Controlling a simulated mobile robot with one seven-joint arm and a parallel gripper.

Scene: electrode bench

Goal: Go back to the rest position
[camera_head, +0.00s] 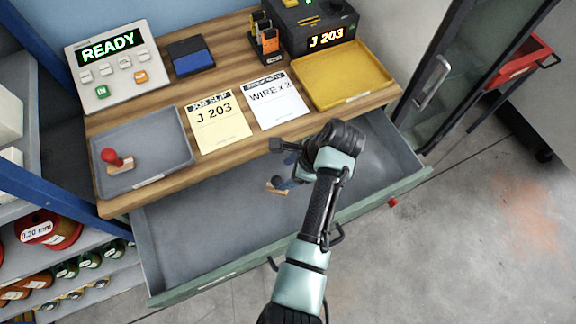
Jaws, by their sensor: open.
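My arm reaches up from the bottom of the view over the open drawer (220,230). My gripper (291,172) is open, at the arm's far end above the drawer; my own wrist partly hides its fingers. Just below it in the drawer is a small thing with a dark blue handle and a wooden base (277,188), perhaps a stamp. I cannot tell if the gripper touches it.
On the bench are a grey tray (140,180) with a red-handled stamp (113,157), two paper slips (218,125), a yellow tray (345,75), a READY panel (115,65) and a J 203 device (320,30). A glass-door cabinet (445,80) stands right. Floor is clear at lower right.

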